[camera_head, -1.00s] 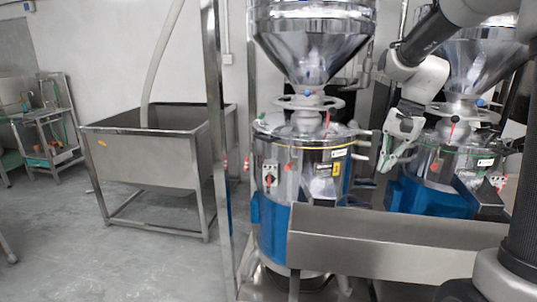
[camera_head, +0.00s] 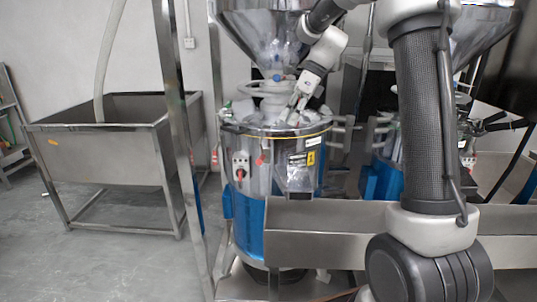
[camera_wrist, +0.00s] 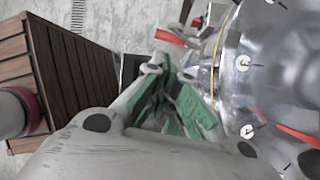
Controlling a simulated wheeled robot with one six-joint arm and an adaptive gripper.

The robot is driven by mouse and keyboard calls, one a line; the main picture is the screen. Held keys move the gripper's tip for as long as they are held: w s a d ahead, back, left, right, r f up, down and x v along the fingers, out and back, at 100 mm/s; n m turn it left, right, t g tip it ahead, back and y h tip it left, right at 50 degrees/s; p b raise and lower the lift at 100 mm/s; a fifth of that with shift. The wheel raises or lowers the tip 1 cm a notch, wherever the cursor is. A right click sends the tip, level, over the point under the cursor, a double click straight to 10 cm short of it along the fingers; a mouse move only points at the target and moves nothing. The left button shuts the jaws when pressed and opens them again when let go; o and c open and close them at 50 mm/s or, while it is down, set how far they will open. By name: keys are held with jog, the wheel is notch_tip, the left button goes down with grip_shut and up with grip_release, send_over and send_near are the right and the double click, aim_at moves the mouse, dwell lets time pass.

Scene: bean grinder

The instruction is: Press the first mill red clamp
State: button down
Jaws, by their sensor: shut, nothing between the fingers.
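The first mill (camera_head: 250,180), steel above a blue base, stands in the middle of the head view under a shiny funnel (camera_head: 262,35). My gripper (camera_head: 297,113) is over the right part of its lid; contact cannot be told there. In the wrist view my gripper (camera_wrist: 160,68) is shut and empty, its green-padded fingers beside the mill's rounded steel lid (camera_wrist: 235,75). A red clamp handle (camera_wrist: 170,38) shows just beyond the fingertips, apparently apart from them. Another red handle (camera_wrist: 298,135) lies at the lower right. A red piece (camera_head: 260,159) shows on the mill's front.
A steel trough (camera_head: 320,215) stands before the mill, and a steel post (camera_head: 178,110) left of it. A second mill (camera_head: 385,150) is partly hidden behind my arm. A large steel basin (camera_head: 110,155) is at left. Brown slats (camera_wrist: 60,75) fill the wrist view's left. Open floor lies front left.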

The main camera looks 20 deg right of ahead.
send_near(262, 159)
jog(key=d+x, duration=0.1)
jog(key=x, duration=0.6)
jog(key=shift+s+f, duration=0.3)
jog(key=shift+f, duration=0.05)
